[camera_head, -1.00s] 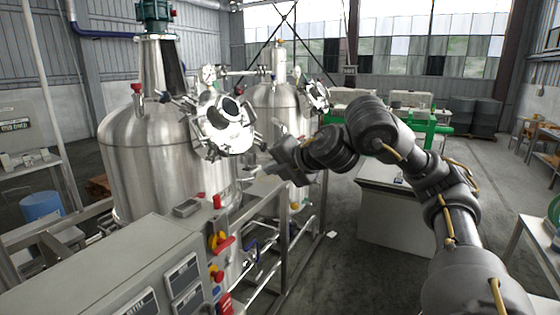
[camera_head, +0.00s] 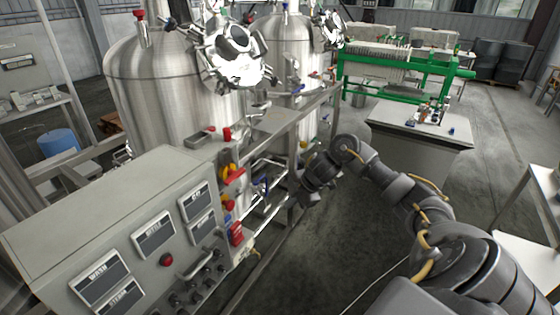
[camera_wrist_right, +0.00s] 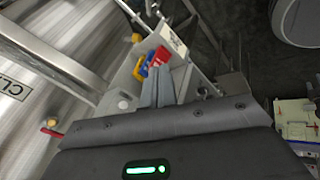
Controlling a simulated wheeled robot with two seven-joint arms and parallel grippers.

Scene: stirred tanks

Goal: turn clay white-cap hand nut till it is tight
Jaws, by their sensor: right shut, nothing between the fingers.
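My right gripper (camera_head: 300,188) is beside the steel frame, low and to the right of the tanks. In the right wrist view its fingers (camera_wrist_right: 158,84) are together and empty. A steel tank with part of a label reading "CL" (camera_wrist_right: 14,88) fills the left of that view. A small white round piece (camera_wrist_right: 124,104) shows left of the fingers; I cannot tell whether it is the white-cap hand nut. In the head view, the near tank (camera_head: 160,90) carries a round hatch (camera_head: 235,57) ringed with clamps. No white cap can be picked out there. My left gripper is out of view.
A control cabinet (camera_head: 95,205) with labelled panels stands at the front left. Red, yellow and blue handles (camera_head: 230,172) are by the frame (camera_head: 285,150). A grey bench (camera_head: 420,128) stands to the right, a green-framed machine (camera_head: 400,70) behind. Open floor lies between.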

